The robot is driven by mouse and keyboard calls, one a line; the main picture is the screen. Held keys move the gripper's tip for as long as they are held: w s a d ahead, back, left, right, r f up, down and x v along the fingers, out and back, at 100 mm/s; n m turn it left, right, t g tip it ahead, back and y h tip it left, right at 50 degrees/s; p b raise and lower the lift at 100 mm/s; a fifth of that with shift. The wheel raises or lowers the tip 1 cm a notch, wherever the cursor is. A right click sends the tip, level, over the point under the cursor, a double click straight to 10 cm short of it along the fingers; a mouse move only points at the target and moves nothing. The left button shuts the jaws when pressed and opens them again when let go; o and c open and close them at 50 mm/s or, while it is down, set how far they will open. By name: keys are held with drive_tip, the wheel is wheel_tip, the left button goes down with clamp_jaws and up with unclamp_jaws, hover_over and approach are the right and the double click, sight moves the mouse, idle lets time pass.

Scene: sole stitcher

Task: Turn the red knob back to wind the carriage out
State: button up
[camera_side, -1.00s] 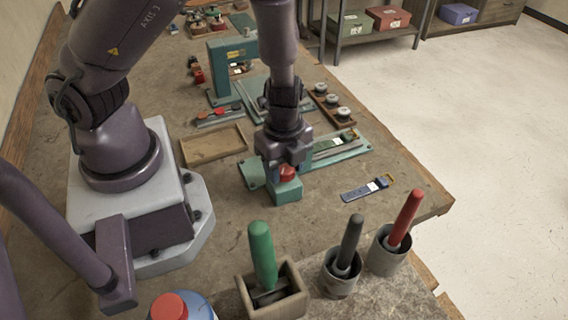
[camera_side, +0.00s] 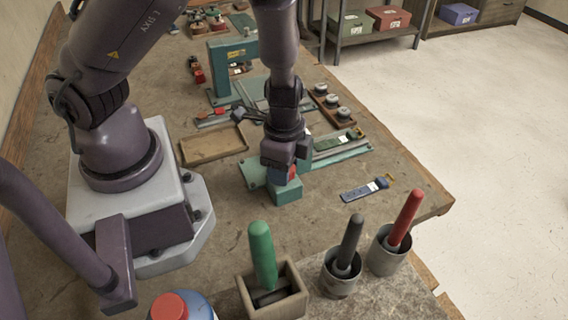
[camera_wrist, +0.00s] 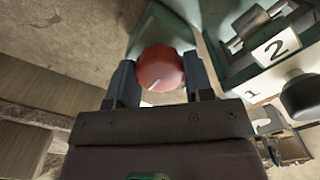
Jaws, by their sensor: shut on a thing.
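The red knob (camera_wrist: 160,70) sits between the two fingers of my gripper (camera_wrist: 158,82) in the wrist view, with a pale mark line on its face. My gripper is shut on it. In the side view my gripper (camera_side: 284,165) points down over the teal block (camera_side: 287,192) at the near end of the stitcher's slide, and hides most of the red knob (camera_side: 290,174). The carriage (camera_side: 333,141), with green and white parts, sits on the teal base (camera_side: 352,152) behind my gripper. Number plates marked 1 and 2 (camera_wrist: 276,46) show in the wrist view.
A blue tagged strip (camera_side: 365,189) lies on the bench to the right. A green-handled tool (camera_side: 262,255) and cups with black- and red-handled tools (camera_side: 390,250) stand in front. An empty wooden tray (camera_side: 213,146) lies left. Bare bench lies between them.

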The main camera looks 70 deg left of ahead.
idle(0.4)
drive_tip(key=o, duration=0.9)
drive_tip(key=shift+r, duration=6.45)
